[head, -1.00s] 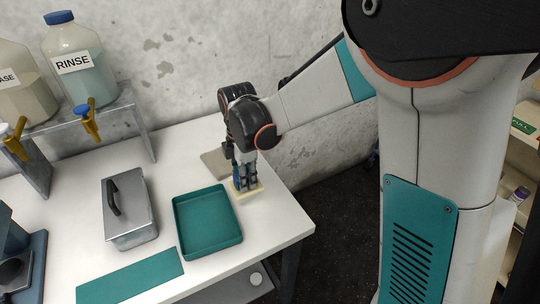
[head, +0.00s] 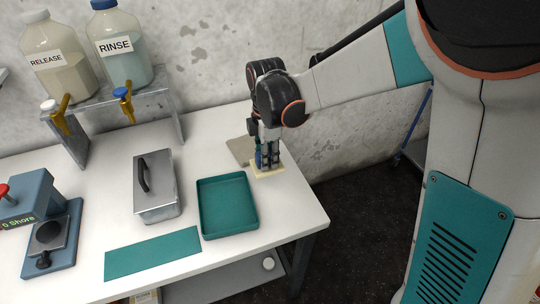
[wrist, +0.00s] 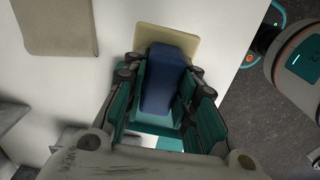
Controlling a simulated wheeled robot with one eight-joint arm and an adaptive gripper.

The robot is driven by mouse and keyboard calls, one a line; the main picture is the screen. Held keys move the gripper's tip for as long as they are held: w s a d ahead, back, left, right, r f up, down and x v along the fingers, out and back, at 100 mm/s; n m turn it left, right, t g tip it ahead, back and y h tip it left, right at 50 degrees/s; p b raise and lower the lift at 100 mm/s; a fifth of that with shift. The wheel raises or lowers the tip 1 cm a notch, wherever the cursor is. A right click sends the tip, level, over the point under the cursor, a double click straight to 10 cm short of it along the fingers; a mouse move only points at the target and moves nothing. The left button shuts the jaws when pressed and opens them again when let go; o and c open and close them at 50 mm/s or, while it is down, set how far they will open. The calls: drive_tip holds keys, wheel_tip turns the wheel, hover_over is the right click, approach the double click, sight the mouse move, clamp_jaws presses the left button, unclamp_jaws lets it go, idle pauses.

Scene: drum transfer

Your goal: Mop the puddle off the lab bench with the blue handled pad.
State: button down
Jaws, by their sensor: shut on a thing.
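The blue handled pad has a blue grip (wrist: 168,80) and a pale yellow base (wrist: 188,41). My gripper (wrist: 170,95) is shut on the blue grip, with a finger on each side in the wrist view. In the head view my gripper (head: 267,152) points down, and the pad's yellow base (head: 268,171) is at the bench top near its right edge, just beyond a teal tray. I cannot tell whether the base presses on the bench (head: 292,212). I can make out no puddle in either view; any liquid under the pad is hidden.
The teal tray (head: 228,236) is close to the pad. A lidded metal box (head: 158,205) and a teal mat (head: 152,254) lie to its left. A beige flat piece (head: 241,149) lies behind my gripper. Labelled bottles stand on a rack (head: 161,99) at the back left.

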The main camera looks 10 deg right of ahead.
drive_tip(key=s+a, duration=0.5)
drive_tip(key=shift+s+a, duration=0.25)
drive_tip(key=shift+s, duration=0.15)
drive_tip(key=shift+d+f, duration=0.1)
idle(0.5)
